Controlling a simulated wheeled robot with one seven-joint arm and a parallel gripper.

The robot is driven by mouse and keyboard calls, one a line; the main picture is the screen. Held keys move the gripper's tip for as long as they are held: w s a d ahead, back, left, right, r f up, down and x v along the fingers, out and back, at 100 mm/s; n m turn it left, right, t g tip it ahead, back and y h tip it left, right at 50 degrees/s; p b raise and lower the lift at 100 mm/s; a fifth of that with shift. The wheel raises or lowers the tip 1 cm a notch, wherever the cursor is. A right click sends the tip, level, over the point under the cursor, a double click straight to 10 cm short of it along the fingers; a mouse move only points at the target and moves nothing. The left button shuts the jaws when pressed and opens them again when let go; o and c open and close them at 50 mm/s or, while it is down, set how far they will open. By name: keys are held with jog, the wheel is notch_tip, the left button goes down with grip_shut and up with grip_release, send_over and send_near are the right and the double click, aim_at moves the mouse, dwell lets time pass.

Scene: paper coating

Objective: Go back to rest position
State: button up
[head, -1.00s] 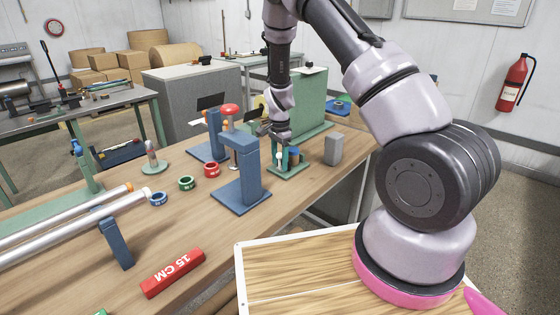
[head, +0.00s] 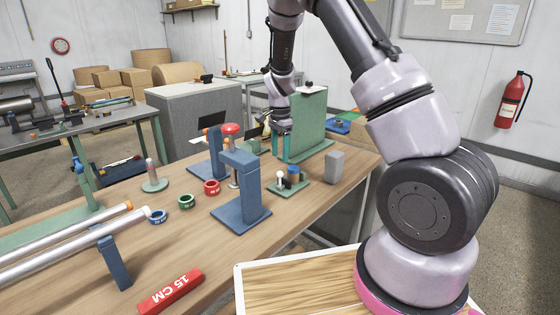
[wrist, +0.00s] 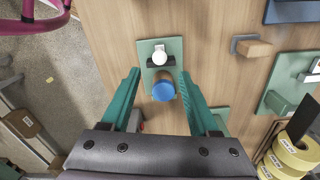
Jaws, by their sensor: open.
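My gripper (head: 283,148) hangs over the far part of the wooden bench in the head view, with its teal fingers pointing down. In the wrist view my gripper (wrist: 158,78) is open, and nothing is held between its fingers. Below it is a small green base (head: 283,190) carrying a white knob (head: 280,174) and a blue cap (head: 293,171). In the wrist view the white knob (wrist: 160,56) and blue cap (wrist: 163,91) show between the fingers, lower down and apart from them.
A blue press-like stand (head: 240,180) is left of the green base, and a grey block (head: 334,168) is to its right. A tall green panel (head: 308,120) stands behind. Colored rings, metal rollers and a red 15 CM block (head: 172,291) lie toward the left and front.

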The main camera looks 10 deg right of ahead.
jog(key=shift+r, duration=0.15)
jog(key=s+d+r+n+t+y, duration=0.15)
jog(key=s+r, duration=0.35)
jog(key=r, duration=0.5)
jog(key=s+d+r+n+t+y, duration=0.15)
jog(key=s+r, duration=0.35)
jog(key=r, duration=0.6)
jog(key=s+d+r+n+t, duration=0.1)
jog(key=s+r+n, duration=0.1)
jog(key=s, duration=0.4)
jog(key=s+d+r+n+t, duration=0.1)
jog(key=s+r+n, duration=0.1)
jog(key=s+r, duration=0.2)
jog(key=s+d+r+n+t+h, duration=0.1)
jog(key=s+d+r+t, duration=0.1)
jog(key=s, duration=0.7)
jog(key=shift+s+r+n, duration=0.15)
jog(key=shift+r+n, duration=0.25)
jog(key=shift+r, duration=0.5)
